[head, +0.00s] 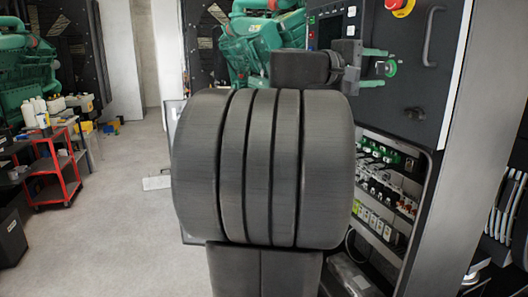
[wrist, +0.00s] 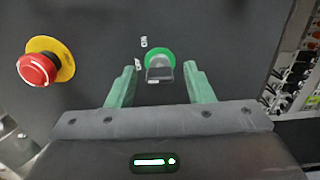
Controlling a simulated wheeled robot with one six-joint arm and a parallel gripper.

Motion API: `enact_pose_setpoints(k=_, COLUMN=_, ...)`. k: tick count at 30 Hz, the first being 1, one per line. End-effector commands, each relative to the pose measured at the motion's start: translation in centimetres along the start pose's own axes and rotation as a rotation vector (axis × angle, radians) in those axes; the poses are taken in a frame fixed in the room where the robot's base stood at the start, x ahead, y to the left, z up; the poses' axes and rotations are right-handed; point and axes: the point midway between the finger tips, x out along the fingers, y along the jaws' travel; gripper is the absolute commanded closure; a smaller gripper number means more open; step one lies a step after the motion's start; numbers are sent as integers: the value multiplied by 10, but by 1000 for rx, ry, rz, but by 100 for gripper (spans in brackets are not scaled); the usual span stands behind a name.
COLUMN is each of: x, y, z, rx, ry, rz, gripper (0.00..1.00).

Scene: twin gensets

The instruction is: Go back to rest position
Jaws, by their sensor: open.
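My gripper (wrist: 160,86) is open and empty in the wrist view, its two green fingers apart. Between and beyond the fingertips is a green-ringed rotary switch (wrist: 160,64) on a dark panel. A red emergency stop button (wrist: 38,68) on a yellow collar is to the left of the fingers. In the head view my gripper (head: 376,68) is in front of the control cabinet panel (head: 405,85), with the green switch (head: 386,68) by its fingertips. The gap between fingers and switch is hard to judge. The emergency stop (head: 399,6) is at the top.
The cabinet's lower bay (head: 385,190) is open, with wiring and terminals showing. A red trolley (head: 52,170) with bottles stands at the left. A green genset (head: 250,45) is behind my arm. The floor (head: 120,220) between trolley and arm is mostly clear.

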Motion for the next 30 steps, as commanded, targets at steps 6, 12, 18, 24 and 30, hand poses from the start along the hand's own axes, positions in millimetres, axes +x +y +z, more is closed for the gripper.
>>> enact_pose_setpoints(k=6, x=-1, y=0, z=0, rx=0, ry=0, rz=0, gripper=53)
enact_pose_setpoints(k=12, x=-14, y=-1, z=-1, rx=1, ry=2, rz=1, gripper=53)
enact_pose_setpoints(k=18, x=-44, y=-2, z=-2, rx=0, ry=5, rz=1, gripper=53)
enact_pose_setpoints(k=24, x=-74, y=-2, z=-1, rx=0, ry=4, rz=1, gripper=53)
enact_pose_setpoints(k=30, x=-104, y=-2, z=-2, rx=-1, ry=5, rz=0, gripper=53)
